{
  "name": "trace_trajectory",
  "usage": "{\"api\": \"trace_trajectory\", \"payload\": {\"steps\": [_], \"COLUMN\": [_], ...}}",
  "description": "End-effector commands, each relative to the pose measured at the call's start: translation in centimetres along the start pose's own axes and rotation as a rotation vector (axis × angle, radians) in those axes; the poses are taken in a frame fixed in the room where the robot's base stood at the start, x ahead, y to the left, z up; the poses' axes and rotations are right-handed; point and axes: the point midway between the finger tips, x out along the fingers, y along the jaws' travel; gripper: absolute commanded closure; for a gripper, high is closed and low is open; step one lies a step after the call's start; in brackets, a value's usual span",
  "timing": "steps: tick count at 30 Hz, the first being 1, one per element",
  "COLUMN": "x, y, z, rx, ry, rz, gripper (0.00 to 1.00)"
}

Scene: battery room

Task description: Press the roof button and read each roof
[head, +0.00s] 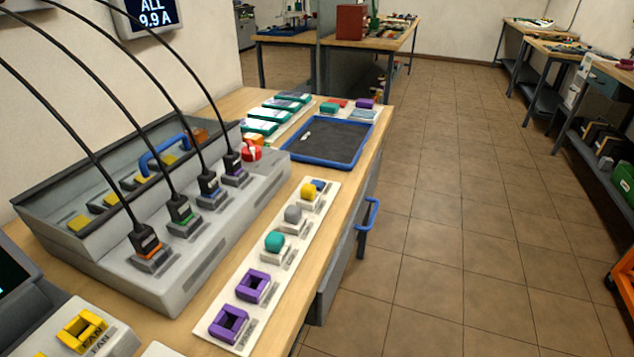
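I cannot make out which control is the roof button; the small labels on the white strip (208,336) are too small to read. On that strip, from near to far, are two purple square frames (229,324) (253,286), a teal round knob (274,241), a grey knob (293,213), a yellow knob (307,190) and a small blue piece (319,185). A yellow square piece (82,330) beside the word FAN is at the lower left. My gripper is not in view.
A grey charger box (170,286) with several cabled plugs and a red knob (251,153) stands left of the strip. A blue-rimmed dark tray (287,139) lies behind. A blue drawer handle (369,214) sticks out at the bench's right side. The tiled floor (450,220) is clear.

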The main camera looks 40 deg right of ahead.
Motion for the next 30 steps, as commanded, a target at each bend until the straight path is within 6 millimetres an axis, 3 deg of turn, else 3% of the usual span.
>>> {"api": "trace_trajectory", "payload": {"steps": [7,30], "x": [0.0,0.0], "y": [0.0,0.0], "z": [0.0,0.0], "rx": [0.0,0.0], "ry": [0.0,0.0], "rz": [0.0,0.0], "gripper": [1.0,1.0]}}
